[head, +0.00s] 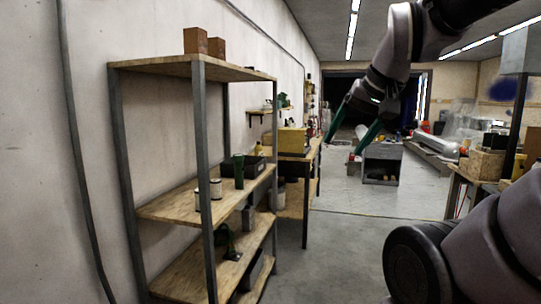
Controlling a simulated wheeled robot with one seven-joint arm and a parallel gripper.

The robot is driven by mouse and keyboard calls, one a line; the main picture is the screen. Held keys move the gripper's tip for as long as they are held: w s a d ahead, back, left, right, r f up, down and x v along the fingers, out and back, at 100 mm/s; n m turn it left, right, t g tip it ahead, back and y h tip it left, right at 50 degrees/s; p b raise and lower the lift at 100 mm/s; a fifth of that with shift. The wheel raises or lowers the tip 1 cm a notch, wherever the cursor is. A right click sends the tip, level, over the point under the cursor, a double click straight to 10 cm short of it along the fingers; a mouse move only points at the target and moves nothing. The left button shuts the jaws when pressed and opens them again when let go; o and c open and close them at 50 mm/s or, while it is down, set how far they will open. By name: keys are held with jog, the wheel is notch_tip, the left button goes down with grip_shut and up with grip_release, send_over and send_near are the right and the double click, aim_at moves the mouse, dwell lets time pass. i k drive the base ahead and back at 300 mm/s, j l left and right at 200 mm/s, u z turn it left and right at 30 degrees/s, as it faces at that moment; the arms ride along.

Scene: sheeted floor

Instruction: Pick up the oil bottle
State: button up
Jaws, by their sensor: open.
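No thing can be told for certain as the oil bottle at this size. A green upright object (238,171), possibly a bottle, stands on the middle board of the wooden shelf unit (160,208) at left. A small yellowish object (258,149), perhaps a bottle, shows behind it near the wall. My gripper (343,148) hangs in the air right of the shelf unit, its green fingers apart and pointing down. Nothing is between the fingers. It is well clear of the shelf and touches nothing.
Light cans (215,188) stand beside the green object. Brown blocks (203,42) sit on the top board. A dark green item (226,240) is on a lower board. A workbench (299,154) holds a yellow box (292,140). The floor (335,255) right of the shelf is clear.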

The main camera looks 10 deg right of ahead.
aim_at(258, 150)
jog(key=i+l+u, duration=0.35)
jog(key=i+l, duration=0.7)
jog(key=i, duration=0.35)
jog(key=i+l+u, duration=0.35)
jog(key=i+l, duration=0.9)
jog(key=l, duration=0.2)
